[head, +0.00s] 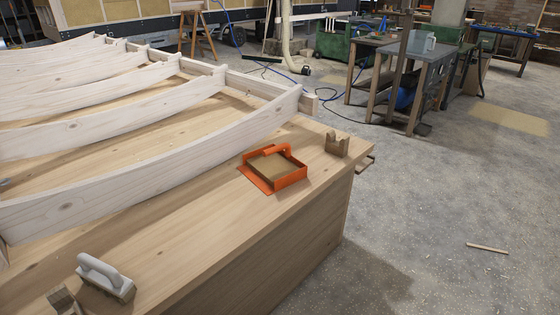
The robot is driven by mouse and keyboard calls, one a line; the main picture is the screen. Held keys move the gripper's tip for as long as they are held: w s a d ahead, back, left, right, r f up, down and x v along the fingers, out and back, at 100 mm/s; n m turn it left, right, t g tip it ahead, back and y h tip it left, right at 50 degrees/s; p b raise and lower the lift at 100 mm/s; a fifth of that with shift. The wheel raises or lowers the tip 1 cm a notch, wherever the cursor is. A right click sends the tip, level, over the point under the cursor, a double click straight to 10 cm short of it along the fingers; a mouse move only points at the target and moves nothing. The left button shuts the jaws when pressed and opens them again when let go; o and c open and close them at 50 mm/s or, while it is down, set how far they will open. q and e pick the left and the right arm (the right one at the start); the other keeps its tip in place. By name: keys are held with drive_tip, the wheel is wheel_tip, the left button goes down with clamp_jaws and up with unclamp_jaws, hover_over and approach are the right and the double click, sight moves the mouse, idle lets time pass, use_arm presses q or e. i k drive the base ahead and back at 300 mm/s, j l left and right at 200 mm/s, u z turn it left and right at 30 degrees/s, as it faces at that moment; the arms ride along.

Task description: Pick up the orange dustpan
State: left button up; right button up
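The orange dustpan (292,177) lies on the wooden workbench (200,238), near its right end. It has a raised orange handle along its far side, and its inside looks tan. It sits just in front of the nearest curved white wooden rib. Neither of my grippers shows in the head view.
A grey-handled brush or block (105,277) lies at the bench's near left, beside a small wooden block (64,299). A notched wooden block (337,144) sits at the far right corner. Curved white ribs (150,168) cover the bench's left and back. The concrete floor (420,230) to the right is mostly clear, with a wooden stick (487,248). A grey table (415,65) stands behind.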

sight(272, 169)
drive_tip(key=i+l+u, duration=0.1)
drive_tip(key=u, duration=0.3)
drive_tip(key=l+u, duration=0.1)
drive_tip(key=u, duration=0.3)
drive_tip(key=i+l+u, duration=0.1)
drive_tip(key=u, duration=0.3)
drive_tip(key=l+u, duration=0.3)
drive_tip(key=l, duration=0.15)
drive_tip(key=l+u, duration=0.25)
drive_tip(key=l, duration=0.2)
drive_tip(key=l+u, duration=0.2)
drive_tip(key=l, duration=0.7)
